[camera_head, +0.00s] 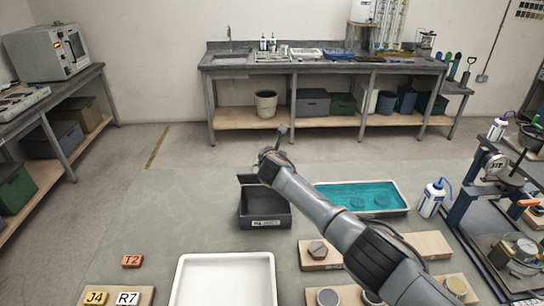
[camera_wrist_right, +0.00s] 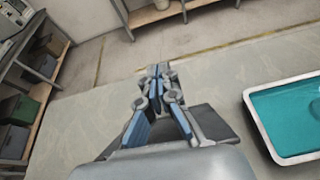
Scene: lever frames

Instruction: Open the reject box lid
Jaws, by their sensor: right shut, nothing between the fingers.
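The reject box (camera_head: 265,222) is a small dark grey box with a white label on its front, standing on the grey bench in the middle of the head view. Its top looks open, and a dark panel that looks like the lid (camera_head: 247,179) rises at its back edge, partly hidden by my right wrist. My right gripper (camera_head: 283,131) is shut and empty, above and beyond the back of the box. In the right wrist view the gripper (camera_wrist_right: 158,69) has its fingertips together, and part of the dark box shows behind it. My left gripper is not in view.
A white tray of teal liquid (camera_head: 365,186) lies right of the box, with a wash bottle (camera_head: 432,198) beside it. A white tray (camera_head: 222,283) and wooden blocks (camera_head: 318,252) are in front. Bench left of the box is clear.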

